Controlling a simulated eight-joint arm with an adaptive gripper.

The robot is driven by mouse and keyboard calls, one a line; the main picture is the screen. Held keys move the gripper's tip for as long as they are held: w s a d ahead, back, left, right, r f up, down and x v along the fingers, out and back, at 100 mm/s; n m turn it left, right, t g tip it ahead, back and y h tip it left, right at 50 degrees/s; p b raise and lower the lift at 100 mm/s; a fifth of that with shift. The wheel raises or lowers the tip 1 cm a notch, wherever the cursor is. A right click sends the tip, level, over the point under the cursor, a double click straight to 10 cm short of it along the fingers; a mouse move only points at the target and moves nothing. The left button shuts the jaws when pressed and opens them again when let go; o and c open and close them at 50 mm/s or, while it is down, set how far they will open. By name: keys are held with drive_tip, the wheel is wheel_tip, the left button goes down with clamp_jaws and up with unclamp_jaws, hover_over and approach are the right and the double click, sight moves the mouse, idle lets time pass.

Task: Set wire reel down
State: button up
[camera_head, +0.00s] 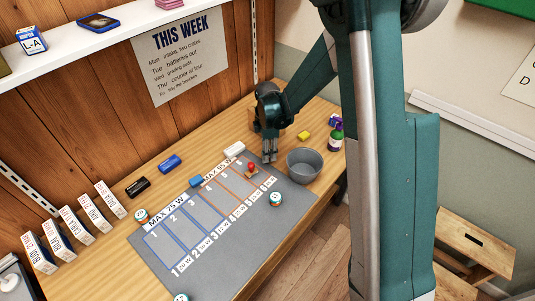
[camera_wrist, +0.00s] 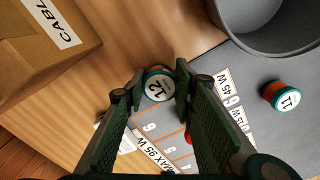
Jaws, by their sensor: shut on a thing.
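My gripper (camera_wrist: 155,84) is shut on a wire reel (camera_wrist: 159,88), teal and orange with a white face marked 12, held between the fingertips. In the head view my gripper (camera_head: 269,158) points down near the far end of the grey mat (camera_head: 285,228); the held reel cannot be made out there. I cannot tell whether the reel touches the surface. The mat has numbered lanes with watt labels. Another reel marked 11 (camera_wrist: 280,97) lies on the mat, right of the held one in the wrist view; it also shows in the head view (camera_head: 275,199).
A grey bucket (camera_head: 305,165) stands right of my gripper. A cardboard box (camera_wrist: 40,55) marked CABLE is close by. A red-topped thing (camera_head: 251,168) and a white block (camera_head: 235,149) are near. More reels (camera_head: 141,216) lie at the mat's near part. Several upright boxes (camera_head: 72,233) stand left.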

drive_tip(key=shift+f, duration=0.25)
drive_tip(key=shift+f+b, duration=0.4)
drive_tip(key=shift+f, duration=0.05)
drive_tip(key=o, duration=0.9)
drive_tip(key=shift+r, duration=0.15)
drive_tip(key=shift+r+p, duration=0.35)
drive_tip(key=shift+p, duration=0.1)
wheel_tip(320, 180, up, 12)
drive_tip(key=shift+f+p, duration=0.1)
drive_tip(key=shift+p, duration=0.6)
